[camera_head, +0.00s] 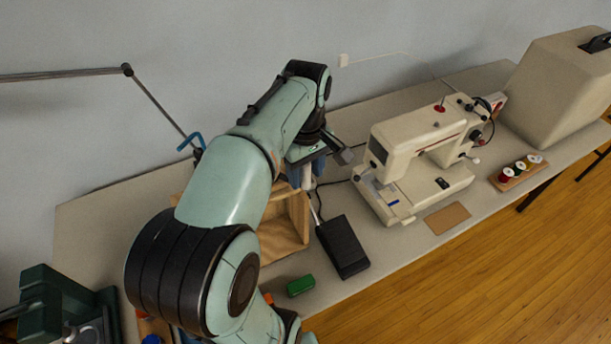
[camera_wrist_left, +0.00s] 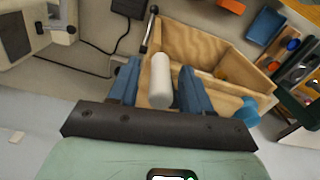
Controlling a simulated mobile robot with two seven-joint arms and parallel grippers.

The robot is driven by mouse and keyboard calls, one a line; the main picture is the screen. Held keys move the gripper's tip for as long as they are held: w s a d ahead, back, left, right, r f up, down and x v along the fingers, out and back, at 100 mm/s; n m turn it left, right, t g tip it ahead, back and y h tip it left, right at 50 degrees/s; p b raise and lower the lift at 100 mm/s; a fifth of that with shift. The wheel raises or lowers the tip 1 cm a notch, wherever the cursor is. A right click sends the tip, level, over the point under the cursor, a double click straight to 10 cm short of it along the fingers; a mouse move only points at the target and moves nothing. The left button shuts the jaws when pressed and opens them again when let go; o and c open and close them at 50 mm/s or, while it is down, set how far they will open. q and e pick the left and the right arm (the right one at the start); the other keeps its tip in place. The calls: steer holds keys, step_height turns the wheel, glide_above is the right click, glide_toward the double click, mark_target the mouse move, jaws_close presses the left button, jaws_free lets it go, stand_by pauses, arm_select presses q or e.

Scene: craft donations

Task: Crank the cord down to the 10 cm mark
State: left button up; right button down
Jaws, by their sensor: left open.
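A white cylindrical handle (camera_wrist_left: 160,82) stands between the blue fingers of my left gripper (camera_wrist_left: 160,90) in the left wrist view. A thin metal arm (camera_wrist_left: 150,32) runs beyond it, beside an open wooden box (camera_wrist_left: 195,48). The fingers look apart, one on each side of the handle; I cannot tell whether they touch it. In the head view my left gripper (camera_head: 306,175) is over the right side of the wooden box (camera_head: 283,240), largely hidden by my arm. I cannot make out the cord or a 10 cm mark. My right gripper is out of view.
A black pedal (camera_head: 343,246) lies right of the box, with a cream sewing machine (camera_head: 410,150) beyond it. A green block (camera_head: 300,286) lies near the front edge. Thread spools (camera_head: 520,167) and a beige case (camera_head: 560,85) stand at the right.

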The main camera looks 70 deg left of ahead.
arm_select(q)
steer(key=shift+f, duration=0.6)
jaws_close()
